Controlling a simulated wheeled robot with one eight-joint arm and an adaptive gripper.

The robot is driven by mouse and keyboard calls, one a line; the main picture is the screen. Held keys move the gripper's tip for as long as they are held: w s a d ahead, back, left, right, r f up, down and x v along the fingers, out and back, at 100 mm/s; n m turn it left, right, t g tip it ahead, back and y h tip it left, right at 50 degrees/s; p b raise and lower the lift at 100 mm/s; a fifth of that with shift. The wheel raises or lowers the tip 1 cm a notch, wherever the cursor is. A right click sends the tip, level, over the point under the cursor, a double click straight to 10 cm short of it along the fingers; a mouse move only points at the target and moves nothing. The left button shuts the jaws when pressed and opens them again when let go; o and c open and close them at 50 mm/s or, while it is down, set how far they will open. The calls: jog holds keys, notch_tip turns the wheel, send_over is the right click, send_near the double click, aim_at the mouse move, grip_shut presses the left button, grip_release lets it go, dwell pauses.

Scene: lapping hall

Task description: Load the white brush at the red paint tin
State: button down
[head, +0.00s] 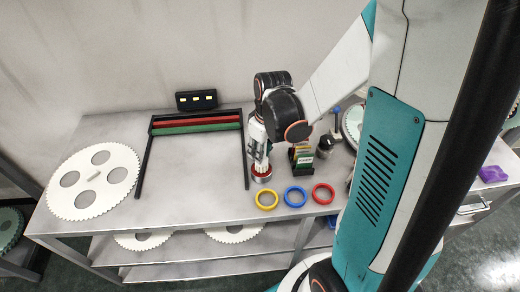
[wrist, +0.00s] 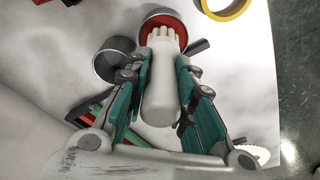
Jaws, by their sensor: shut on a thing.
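My gripper (wrist: 160,72) is shut on the white brush (wrist: 160,95), with a teal-lined finger on each side of the handle. The brush's pale bristles point at the red paint tin (wrist: 163,19), a grey round tin with red inside. In the wrist view the bristle tips overlap the red; I cannot tell how deep they reach. In the head view my gripper (head: 258,153) is directly above the red paint tin (head: 261,176), brush pointing down, and it hides most of the brush.
A second grey tin (wrist: 112,60) stands close beside the red one. Yellow (head: 267,199), blue (head: 295,196) and red (head: 323,193) rings lie near the front edge. A black frame (head: 146,160) with red and green bars lies left. A white gear (head: 93,181) lies far left.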

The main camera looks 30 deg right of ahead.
jog(key=shift+s+f+b, duration=0.1)
jog(key=shift+f+b, duration=0.3)
dwell(1.4)
jog(key=shift+r, duration=0.15)
jog(key=shift+r+p, duration=2.75)
jog(key=shift+r, duration=0.7)
jog(key=shift+a+f, duration=0.1)
